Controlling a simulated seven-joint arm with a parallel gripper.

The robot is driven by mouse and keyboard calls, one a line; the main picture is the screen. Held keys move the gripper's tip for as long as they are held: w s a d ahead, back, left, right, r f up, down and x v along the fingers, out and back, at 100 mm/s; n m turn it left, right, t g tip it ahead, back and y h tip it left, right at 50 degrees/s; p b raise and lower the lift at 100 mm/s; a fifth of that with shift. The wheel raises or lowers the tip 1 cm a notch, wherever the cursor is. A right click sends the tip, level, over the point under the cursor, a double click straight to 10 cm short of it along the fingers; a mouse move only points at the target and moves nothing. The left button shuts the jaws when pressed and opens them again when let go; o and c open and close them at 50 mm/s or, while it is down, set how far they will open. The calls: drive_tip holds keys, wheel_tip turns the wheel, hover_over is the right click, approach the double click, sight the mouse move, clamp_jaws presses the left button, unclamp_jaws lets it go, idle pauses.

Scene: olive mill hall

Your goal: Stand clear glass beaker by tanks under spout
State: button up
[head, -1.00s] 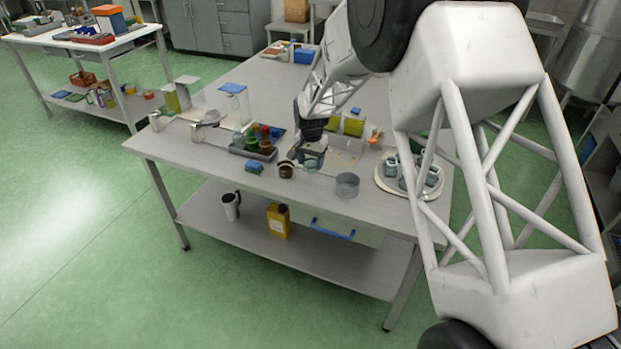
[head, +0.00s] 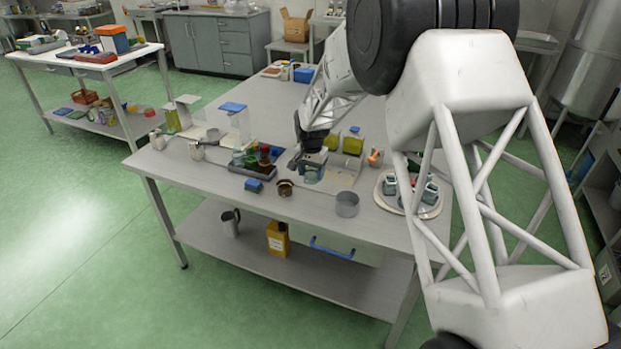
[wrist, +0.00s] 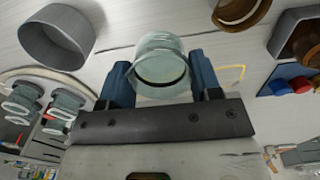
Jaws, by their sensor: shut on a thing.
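My gripper (head: 309,167) is shut on a clear glass beaker (wrist: 161,62). In the wrist view the beaker sits between the two blue fingers, with its round rim towards the camera. In the head view the beaker (head: 311,178) shows below the gripper, over the front middle of the table. I cannot tell whether its base touches the surface. Two yellow-green tanks (head: 353,144) stand just behind the gripper. A clear container with a blue lid (head: 233,120) stands further left, near a pale stand (head: 187,112). I cannot make out a spout for certain.
A grey open cylinder (head: 347,204) and a round tray (head: 432,209) with clamp-like pieces are right of the beaker. The table's back is mostly clear.

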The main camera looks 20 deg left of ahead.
drive_tip(key=w+a, duration=0.1)
drive_tip(key=w, duration=0.9)
drive_tip(key=shift+w+a+m, duration=0.15)
drive_tip(key=shift+a+m, duration=0.2)
drive_tip(key=shift+m, duration=0.05)
drive_tip(key=shift+r, duration=0.1)
drive_tip(key=shift+f, duration=0.2)
drive_tip(key=shift+f, duration=2.85)
drive_tip(key=shift+w, duration=1.45)
drive_tip(key=shift+w+f, duration=0.15)
drive_tip(key=o, duration=1.1)
